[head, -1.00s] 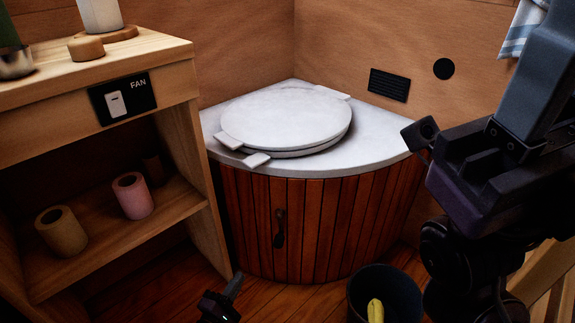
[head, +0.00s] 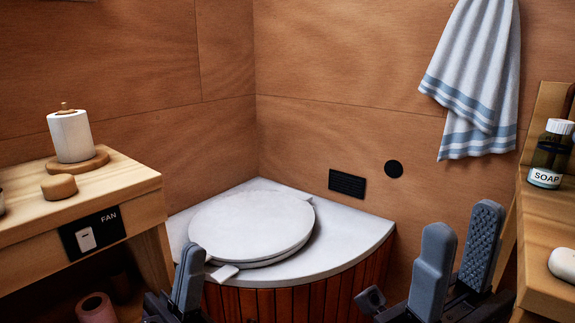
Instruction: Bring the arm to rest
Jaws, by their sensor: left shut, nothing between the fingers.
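My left gripper (head: 190,258) is at the lower left of the head view, in front of the corner cabinet. Its fingers are together and hold nothing. My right gripper (head: 461,222) is at the lower right, pointing up. Its two grey padded fingers stand apart with nothing between them. Most of both arms is below the frame.
A corner cabinet with a white top (head: 345,235) and round lid (head: 250,225) stands between the grippers. At left is a wooden shelf (head: 130,185) with a paper roll (head: 72,135). At right, a counter (head: 545,225) holds a soap bottle (head: 549,155). A towel (head: 475,75) hangs above.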

